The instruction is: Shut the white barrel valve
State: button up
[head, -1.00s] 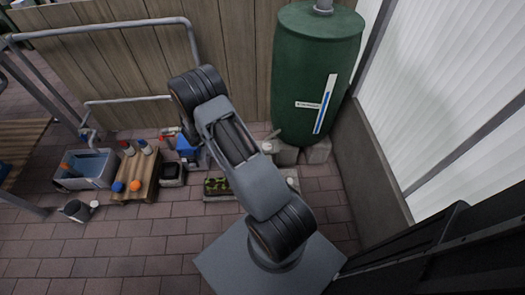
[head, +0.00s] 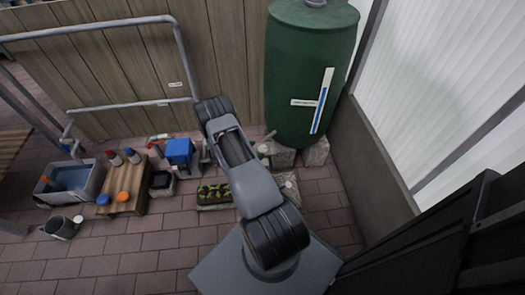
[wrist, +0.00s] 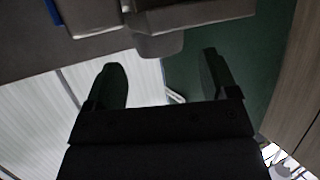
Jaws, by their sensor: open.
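The green barrel (head: 300,85) stands upright on grey blocks at the back right in the head view. A small pale fitting with a lever (head: 265,146), apparently the white barrel valve, shows low on the barrel's left side. It is too small to tell the lever's setting. My gripper (wrist: 163,82) is open in the wrist view, with nothing seen gripped. Dark green barrel wall (wrist: 235,70) shows beyond its right finger. A thin white sliver near the fingers is unclear. In the head view my arm mostly hides the gripper, and I cannot tell its distance from the valve.
A wooden fence (head: 235,55) with grey pipes stands behind. A planter (head: 214,194) lies on the paving before the barrel. A blue box (head: 179,151), bottles on a wooden crate (head: 128,200) and a water tub (head: 72,182) are at left. A white ribbed wall is at right.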

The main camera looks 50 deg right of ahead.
aim_at(262, 149)
jog(key=shift+b+x, duration=0.45)
jog(key=shift+x, duration=1.7)
jog(key=c, duration=0.9)
